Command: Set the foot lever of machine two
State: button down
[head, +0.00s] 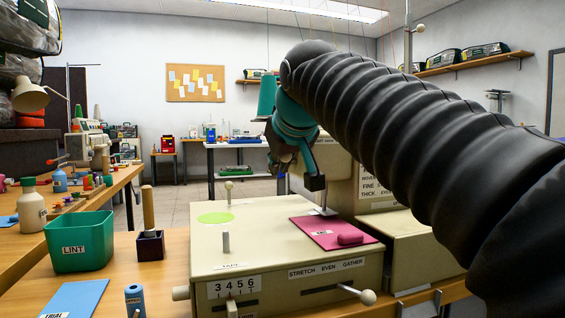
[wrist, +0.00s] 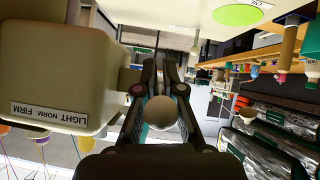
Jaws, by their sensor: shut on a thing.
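Cream sewing machine (head: 255,245) stands on the wooden table, with a dial window reading 3 4 5 6 and a STRETCH EVEN GATHER scale on its front. My gripper (head: 300,170) is behind its bed, beside the upright column (head: 340,180). In the wrist view my gripper (wrist: 160,100) is shut on a pale ball knob (wrist: 161,113), beside a cream housing (wrist: 55,75) labelled LIGHT NORM FIRM. The knob is hidden in the head view. I cannot tell whether it belongs to the foot lever, or which machine number this is.
A magenta cloth (head: 315,232) lies on the machine bed. A ball-ended lever (head: 357,293) sticks out at the front. A green LINT bin (head: 80,243) and a wooden-handled tool (head: 149,225) stand at left. My dark arm covers the right side.

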jog(key=shift+w+a+f, duration=0.1)
jog(key=shift+w+f, duration=0.05)
jog(key=shift+f, duration=0.3)
dwell(0.4)
jog(key=c, duration=1.3)
grip_release()
jog(key=shift+w+a, duration=0.1)
jog(key=shift+a, duration=0.05)
jog(key=shift+o, duration=0.2)
jog(key=shift+s+d+r, duration=0.25)
jog(key=shift+s+r, duration=0.15)
jog(key=shift+r, duration=0.15)
jog(key=v, duration=1.1)
